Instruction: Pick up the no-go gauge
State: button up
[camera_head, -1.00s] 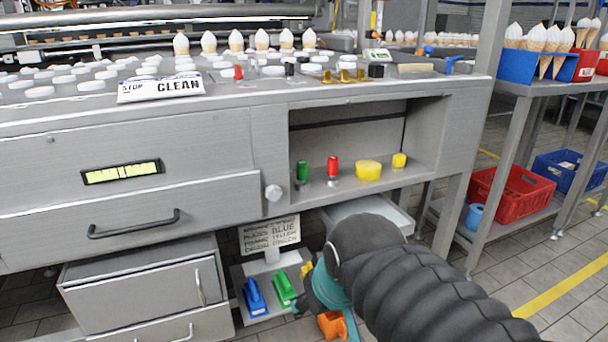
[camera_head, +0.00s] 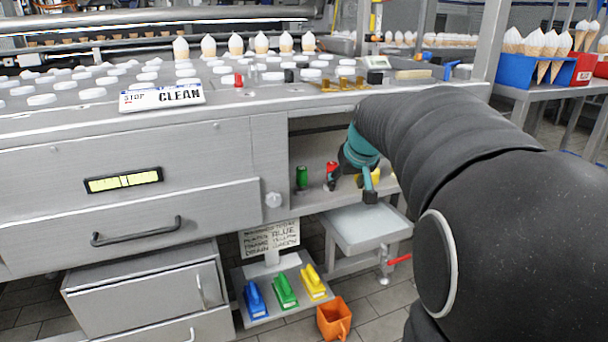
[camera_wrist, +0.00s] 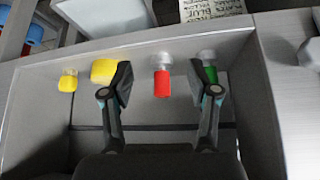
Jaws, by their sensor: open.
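The no-go gauge appears to be the red-handled gauge (camera_head: 331,168), with a grey metal end, inside the open shelf bay under the counter. A green-handled gauge (camera_head: 302,178) stands to its left. My gripper (camera_head: 352,188) is in front of the bay, its fingers partly over the red gauge and a yellow piece. In the wrist view the red gauge (camera_wrist: 162,84) shows between the spread fingers of my gripper (camera_wrist: 166,80). The green gauge (camera_wrist: 210,74) is partly behind the right finger. The fingers are open and empty. I cannot tell if they touch anything.
A larger yellow piece (camera_wrist: 103,71) and a smaller one (camera_wrist: 68,82) share the shelf. The bay's walls and roof enclose it. Below are a grey tray table (camera_head: 365,228), an orange container (camera_head: 334,318) and blue, green and yellow tools on a low shelf.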

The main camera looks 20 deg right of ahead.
aim_at(334, 169)
jog(key=w, duration=0.3)
jog(key=w+d, duration=0.1)
jog(key=w, duration=0.5)
jog(key=shift+d+p, duration=0.25)
jog(key=shift+p, duration=0.15)
jog(key=x, duration=0.5)
jog(key=shift+w, duration=0.2)
grip_shut()
